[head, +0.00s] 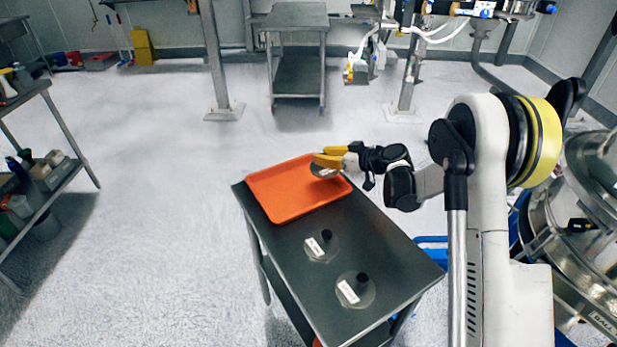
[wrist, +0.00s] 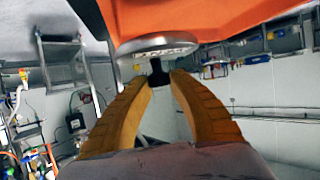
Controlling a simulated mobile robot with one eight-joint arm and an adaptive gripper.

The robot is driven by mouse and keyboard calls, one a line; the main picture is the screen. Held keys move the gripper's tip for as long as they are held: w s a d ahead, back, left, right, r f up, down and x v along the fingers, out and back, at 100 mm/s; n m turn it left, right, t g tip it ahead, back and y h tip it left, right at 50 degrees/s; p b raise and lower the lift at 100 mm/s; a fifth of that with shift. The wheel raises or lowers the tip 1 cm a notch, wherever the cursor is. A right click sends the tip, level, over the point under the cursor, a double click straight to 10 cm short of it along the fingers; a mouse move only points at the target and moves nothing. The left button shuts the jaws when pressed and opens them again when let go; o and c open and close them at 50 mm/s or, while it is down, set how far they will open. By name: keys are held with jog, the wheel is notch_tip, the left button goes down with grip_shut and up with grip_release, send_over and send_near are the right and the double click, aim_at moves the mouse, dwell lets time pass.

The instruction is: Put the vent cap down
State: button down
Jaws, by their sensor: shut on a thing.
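My gripper (head: 327,158) is over the right part of the orange tray (head: 268,197) in the head view. Its yellow fingers are shut on the dark knob of the vent cap (head: 321,171), a round grey metal disc that hangs below the fingers. The wrist view is turned over: the cap's disc edge with raised lettering (wrist: 158,47) is at the top centre, between the fingertips (wrist: 162,77) and the orange tray (wrist: 190,15). The disc looks roughly level with the tray and close to it. I cannot tell whether they touch.
The tray lies on the far end of a dark metal table (head: 290,262). Two similar caps with black knobs and white labels, a nearer one (head: 367,299) and a farther one (head: 312,254), stand on the bare table. The tray's left part is empty. A steel machine (head: 575,240) stands at right.

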jog(key=a, duration=0.1)
jog(key=a+f, duration=0.2)
jog(key=shift+w+a+f+b, duration=0.1)
jog(key=shift+w+a+b, duration=0.1)
jog(key=shift+w+b, duration=0.2)
jog(key=shift+f+b, duration=0.9)
jog(key=shift+f, duration=1.05)
jog(key=shift+s, duration=0.1)
jog(key=shift+f, duration=0.1)
jog(key=c, duration=1.3)
grip_release()
